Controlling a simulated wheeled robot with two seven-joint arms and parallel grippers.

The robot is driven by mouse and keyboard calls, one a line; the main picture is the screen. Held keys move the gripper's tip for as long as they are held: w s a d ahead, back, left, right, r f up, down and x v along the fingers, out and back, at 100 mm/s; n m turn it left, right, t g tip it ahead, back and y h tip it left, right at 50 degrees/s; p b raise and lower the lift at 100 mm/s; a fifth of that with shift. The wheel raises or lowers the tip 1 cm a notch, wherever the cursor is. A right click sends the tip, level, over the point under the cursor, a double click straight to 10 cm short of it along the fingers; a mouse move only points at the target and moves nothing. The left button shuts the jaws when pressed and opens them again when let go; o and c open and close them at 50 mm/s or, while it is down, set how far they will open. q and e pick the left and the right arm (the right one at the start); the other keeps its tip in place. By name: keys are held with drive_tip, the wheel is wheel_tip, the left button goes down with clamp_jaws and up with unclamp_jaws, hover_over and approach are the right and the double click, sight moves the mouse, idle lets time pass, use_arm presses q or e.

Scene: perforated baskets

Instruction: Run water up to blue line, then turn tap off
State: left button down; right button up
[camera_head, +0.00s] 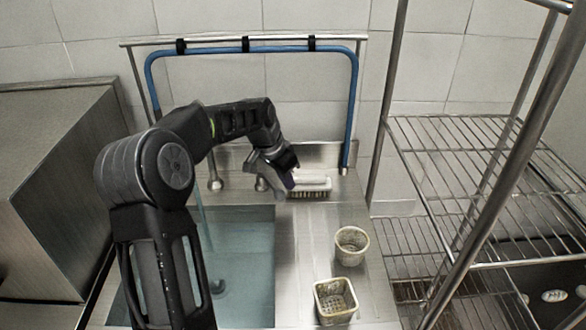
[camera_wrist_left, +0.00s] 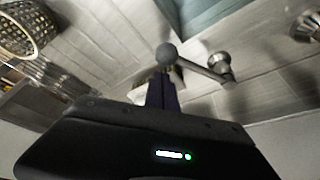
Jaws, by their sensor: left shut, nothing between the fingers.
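The sink (camera_head: 283,262) holds bluish water (camera_head: 240,245). A pale stream (camera_head: 198,215) seems to fall beside my arm, partly hidden by it. A spout fitting (camera_head: 214,180) stands at the back ledge, with the tap lever (camera_head: 262,184) to its right. My left gripper (camera_head: 288,182) is shut and empty by the lever. In the left wrist view its purple fingertips (camera_wrist_left: 160,92) lie just below the lever's ball knob (camera_wrist_left: 167,54); I cannot tell whether they touch. I cannot make out the blue line on the sink wall. My right gripper is not in view.
A white brush (camera_head: 312,182) lies on the back ledge by the gripper. Two perforated baskets, one round (camera_head: 352,246) and one square (camera_head: 335,301), stand on the right drainboard. A blue hose (camera_head: 353,110) hangs behind. A wire rack (camera_head: 470,160) stands at right.

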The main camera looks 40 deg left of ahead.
use_arm(q)
drive_tip(key=shift+s+a+f, duration=0.1)
drive_tip(key=shift+s+f, duration=0.05)
drive_tip(key=shift+s, duration=0.2)
drive_tip(key=shift+s, duration=0.1)
drive_tip(key=shift+s+a+f+m+h+b, duration=0.1)
drive_tip(key=shift+s+a+m+h+b, duration=0.2)
drive_tip(key=shift+s+m, duration=0.45)
drive_tip(key=shift+s+a+m+h+b, duration=0.15)
drive_tip(key=shift+s+a+m+h, duration=0.1)
drive_tip(key=shift+s+m, duration=0.45)
drive_tip(key=shift+s+a+b, duration=0.6)
drive_tip(key=shift+s+a, duration=0.15)
drive_tip(key=shift+s, duration=0.25)
approach(277, 190)
drive_tip(key=shift+s+a+f, duration=0.25)
drive_tip(key=shift+s+a, duration=0.45)
drive_tip(key=shift+s, duration=0.2)
